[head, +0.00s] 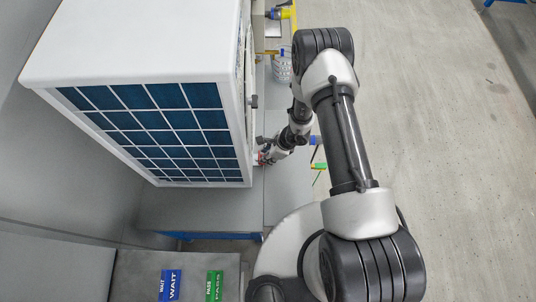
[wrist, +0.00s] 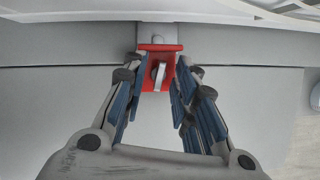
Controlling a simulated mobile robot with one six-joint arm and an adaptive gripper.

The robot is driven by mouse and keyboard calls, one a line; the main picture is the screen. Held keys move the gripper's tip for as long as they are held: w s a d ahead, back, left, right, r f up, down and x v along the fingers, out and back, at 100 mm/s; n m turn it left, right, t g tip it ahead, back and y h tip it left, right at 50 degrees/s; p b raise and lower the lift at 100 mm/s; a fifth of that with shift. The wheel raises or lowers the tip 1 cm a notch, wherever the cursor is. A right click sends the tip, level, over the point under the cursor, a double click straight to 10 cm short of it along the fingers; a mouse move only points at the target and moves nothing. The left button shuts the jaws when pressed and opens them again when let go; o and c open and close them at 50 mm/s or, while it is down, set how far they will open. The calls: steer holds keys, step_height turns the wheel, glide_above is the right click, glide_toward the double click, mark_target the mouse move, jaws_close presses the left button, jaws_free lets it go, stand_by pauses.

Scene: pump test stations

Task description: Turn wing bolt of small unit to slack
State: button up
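The wing bolt (wrist: 158,73) shows in the wrist view as a pale metal wing standing in front of a red bracket (wrist: 161,50). The bracket sits on a grey surface by a pale plate. In the head view my gripper (head: 265,158) is low beside a white unit (head: 140,40) with a blue grid front. The bolt is too small to make out there, and I cannot tell whether this is the small unit.
A grey bench (head: 205,212) runs under the white unit. A blue WAIT card (head: 171,285) and a green PASS card (head: 214,285) lie in front. Open floor (head: 450,110) spreads at the right.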

jaws_close()
stand_by(0.5)
steer(key=n, duration=0.1)
steer(key=n+g+b, duration=0.1)
steer(key=n, duration=0.1)
steer(key=shift+w+f+n, duration=0.1)
steer(key=shift+w+n, duration=0.05)
steer(key=shift+n, duration=0.15)
steer(key=n+g+b, duration=0.1)
steer(key=n, duration=0.2)
steer(key=shift+w+n+g, duration=0.15)
steer(key=shift+n+g, duration=0.15)
steer(key=n+b, duration=0.1)
steer(key=n, duration=0.1)
steer(key=n+g+h+b, duration=0.1)
steer(key=n+b, duration=0.1)
steer(key=shift+w+a+n+g, duration=0.1)
steer(key=shift+n+g, duration=0.2)
steer(key=n+b, duration=0.1)
steer(key=n, duration=0.1)
steer(key=n+g+h+b, duration=0.1)
steer(key=n, duration=0.2)
steer(key=shift+a+h, duration=0.1)
steer(key=shift+h, duration=0.2)
steer(key=shift+b, duration=0.3)
